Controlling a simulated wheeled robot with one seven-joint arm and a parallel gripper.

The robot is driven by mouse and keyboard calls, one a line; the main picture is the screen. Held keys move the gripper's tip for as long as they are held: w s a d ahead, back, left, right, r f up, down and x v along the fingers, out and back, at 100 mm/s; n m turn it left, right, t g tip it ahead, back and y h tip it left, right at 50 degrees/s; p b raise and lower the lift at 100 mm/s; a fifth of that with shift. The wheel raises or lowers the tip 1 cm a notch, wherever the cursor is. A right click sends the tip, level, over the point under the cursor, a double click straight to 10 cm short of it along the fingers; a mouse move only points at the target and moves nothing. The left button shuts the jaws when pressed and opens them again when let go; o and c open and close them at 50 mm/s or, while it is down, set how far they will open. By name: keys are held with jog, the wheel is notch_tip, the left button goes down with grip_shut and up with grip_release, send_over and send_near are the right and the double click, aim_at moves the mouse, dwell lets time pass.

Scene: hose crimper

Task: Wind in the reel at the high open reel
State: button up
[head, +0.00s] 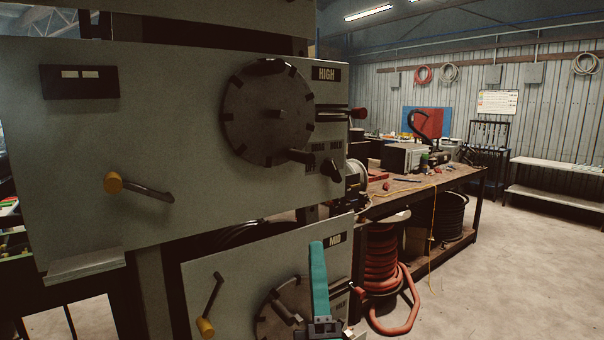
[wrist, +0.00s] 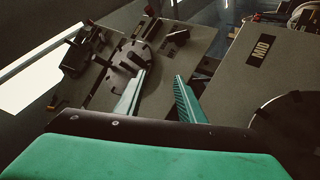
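The panel labelled HIGH (head: 190,160) fills the upper left of the head view. It bears a large dark notched disc (head: 268,112), a crank (head: 140,188) with a yellow knob at its left end, and a black knob (head: 331,170) below the disc. No open reel can be made out on it. My gripper (head: 319,280) shows as a teal part low in front of the MID panel, below the HIGH panel and apart from its crank. In the wrist view, my gripper (wrist: 160,76) has its two teal fingers apart with nothing between them.
The MID panel (head: 220,270) has its own crank (head: 212,305) and disc. In the wrist view, another panel with a notched disc (wrist: 128,62) lies beyond the fingers. A workbench (head: 420,190) and a coiled red hose (head: 382,265) stand to the right. Bare floor lies further right.

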aim_at(302, 156)
jog(key=w+r+n+y, duration=0.2)
jog(key=w+r+n, duration=0.1)
jog(key=r+n, duration=0.2)
jog(key=w+a+r+n+y, duration=0.1)
jog(key=w+r+n+y, duration=0.1)
jog(key=r+n, duration=0.3)
jog(key=w+a+r+n+g+y, duration=0.1)
jog(key=w+r+n, duration=0.3)
jog(key=r, duration=0.3)
jog(key=shift+w+a+r+n+y, duration=0.1)
jog(key=shift+a+r+n+y, duration=0.15)
jog(key=shift+r+n+y, duration=0.15)
grip_shut()
